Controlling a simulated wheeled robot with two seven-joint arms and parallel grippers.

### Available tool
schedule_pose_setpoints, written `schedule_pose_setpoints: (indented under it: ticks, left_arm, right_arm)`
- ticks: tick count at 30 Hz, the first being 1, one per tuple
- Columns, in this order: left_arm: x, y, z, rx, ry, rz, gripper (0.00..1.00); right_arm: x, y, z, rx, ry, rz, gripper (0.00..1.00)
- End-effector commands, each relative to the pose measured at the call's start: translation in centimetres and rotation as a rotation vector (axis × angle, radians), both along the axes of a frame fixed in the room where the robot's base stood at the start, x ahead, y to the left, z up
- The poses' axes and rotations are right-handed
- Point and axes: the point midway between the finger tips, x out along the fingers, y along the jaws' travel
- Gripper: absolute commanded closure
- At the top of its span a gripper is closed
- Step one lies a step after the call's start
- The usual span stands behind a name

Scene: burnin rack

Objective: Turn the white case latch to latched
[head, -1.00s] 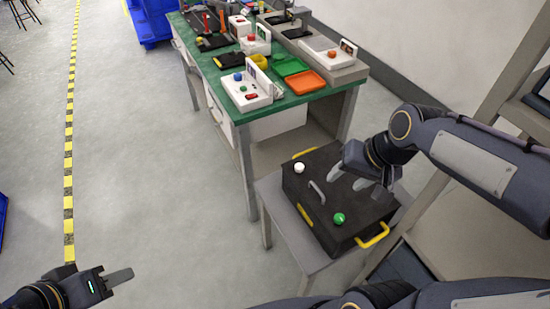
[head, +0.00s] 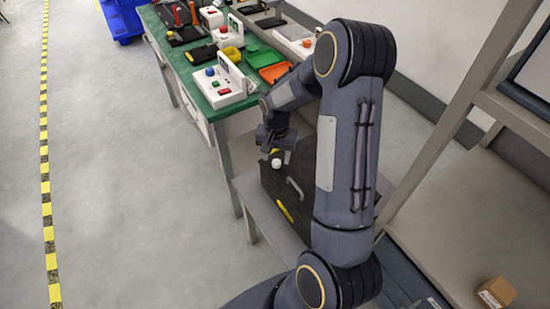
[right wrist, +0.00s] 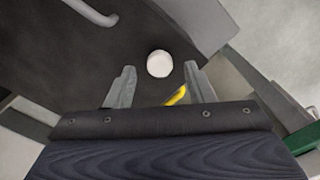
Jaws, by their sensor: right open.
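The white case latch (head: 276,162) is a small round white knob on the lid of the dark case (head: 273,182). In the right wrist view the white latch (right wrist: 159,64) sits between and just beyond the two fingertips, with a gap on both sides. My right gripper (head: 273,151) is over the far left corner of the case, and its fingers (right wrist: 158,78) are open and empty. I cannot tell which position the latch is in. The green latch is hidden behind my right arm. My left gripper is out of the head view.
The case has a grey handle (head: 295,188) and a yellow clip (head: 285,211), and stands on a grey stand (head: 248,197). A green workbench (head: 190,77) with devices and trays is behind. A small cardboard box (head: 496,292) lies at lower right. The floor on the left is clear.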

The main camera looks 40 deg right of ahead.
Motion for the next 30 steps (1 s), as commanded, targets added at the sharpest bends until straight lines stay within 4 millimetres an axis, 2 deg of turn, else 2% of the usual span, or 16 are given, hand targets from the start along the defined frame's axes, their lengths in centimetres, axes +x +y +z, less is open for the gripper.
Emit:
schedule_pose_setpoints:
  ticks: [5, 14, 24, 30]
  left_arm:
    - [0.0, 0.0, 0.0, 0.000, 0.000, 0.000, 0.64]
    - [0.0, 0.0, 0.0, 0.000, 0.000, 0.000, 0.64]
    - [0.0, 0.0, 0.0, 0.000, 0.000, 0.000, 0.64]
    - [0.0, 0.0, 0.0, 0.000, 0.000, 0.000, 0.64]
  right_arm:
    - [0.0, 0.0, -1.6, 0.001, 0.002, 0.001, 0.51]
    - [0.0, 0.0, -1.8, 0.001, -0.001, 0.001, 0.51]
    - [0.0, 0.0, -1.8, 0.001, -0.001, 0.001, 0.96]
    - [0.0, 0.0, -1.8, 0.001, -0.001, 0.012, 0.96]
